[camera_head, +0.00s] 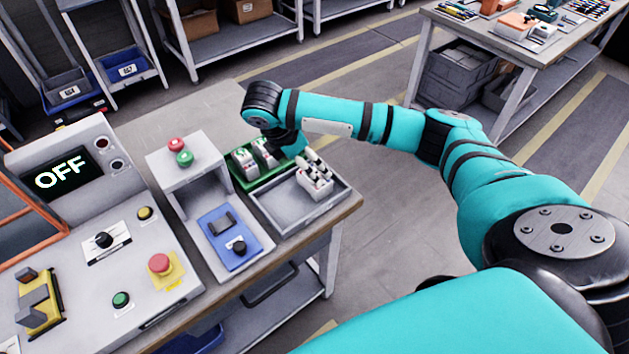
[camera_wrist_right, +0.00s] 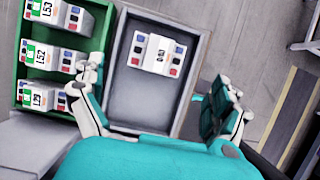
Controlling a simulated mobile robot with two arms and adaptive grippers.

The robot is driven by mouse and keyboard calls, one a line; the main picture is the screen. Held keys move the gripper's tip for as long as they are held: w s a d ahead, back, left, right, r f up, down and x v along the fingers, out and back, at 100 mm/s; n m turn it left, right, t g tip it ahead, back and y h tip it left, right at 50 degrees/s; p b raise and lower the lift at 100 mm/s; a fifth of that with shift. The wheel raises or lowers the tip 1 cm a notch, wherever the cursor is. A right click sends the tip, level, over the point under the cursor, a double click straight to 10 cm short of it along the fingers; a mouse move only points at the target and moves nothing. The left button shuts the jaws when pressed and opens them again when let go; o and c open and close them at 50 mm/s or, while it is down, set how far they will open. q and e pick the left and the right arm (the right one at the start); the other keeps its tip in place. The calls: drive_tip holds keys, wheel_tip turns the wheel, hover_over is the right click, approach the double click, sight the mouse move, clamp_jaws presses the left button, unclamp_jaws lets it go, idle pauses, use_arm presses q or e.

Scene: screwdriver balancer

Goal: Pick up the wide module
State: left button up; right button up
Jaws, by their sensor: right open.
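My right gripper (camera_wrist_right: 158,94) is open and empty. In the right wrist view its two fingers stand apart over the grey tray (camera_wrist_right: 133,98), with the left finger near the wall shared with the green tray. A white module (camera_wrist_right: 157,56) with red and blue terminals lies in the grey tray, beyond the fingertips and between their lines. It also shows in the head view (camera_head: 316,178). Its small label is hard to read. In the head view my right gripper is mostly hidden behind its own wrist. My left gripper is not in view.
The green tray (camera_head: 277,175) holds several similar labelled modules beside the grey tray (camera_head: 291,206). A grey stand with red and green buttons (camera_head: 178,158) and a blue switch plate (camera_head: 229,236) are close by. The control panel display (camera_head: 62,175) reads OFF.

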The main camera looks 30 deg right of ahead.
drive_tip(key=x, duration=0.3)
drive_tip(key=shift+d+f, duration=0.1)
drive_tip(key=shift+f, duration=0.05)
drive_tip(key=shift+a+p+x, duration=0.1)
drive_tip(key=shift+p+x, duration=0.2)
drive_tip(key=shift+x, duration=1.05)
drive_tip(key=shift+a+p+x, duration=0.15)
drive_tip(key=shift+p+x, duration=0.15)
drive_tip(key=shift+x, duration=1.05)
drive_tip(key=shift+w+f, duration=0.1)
drive_tip(key=shift+c, duration=0.3)
drive_tip(key=c, duration=1.1)
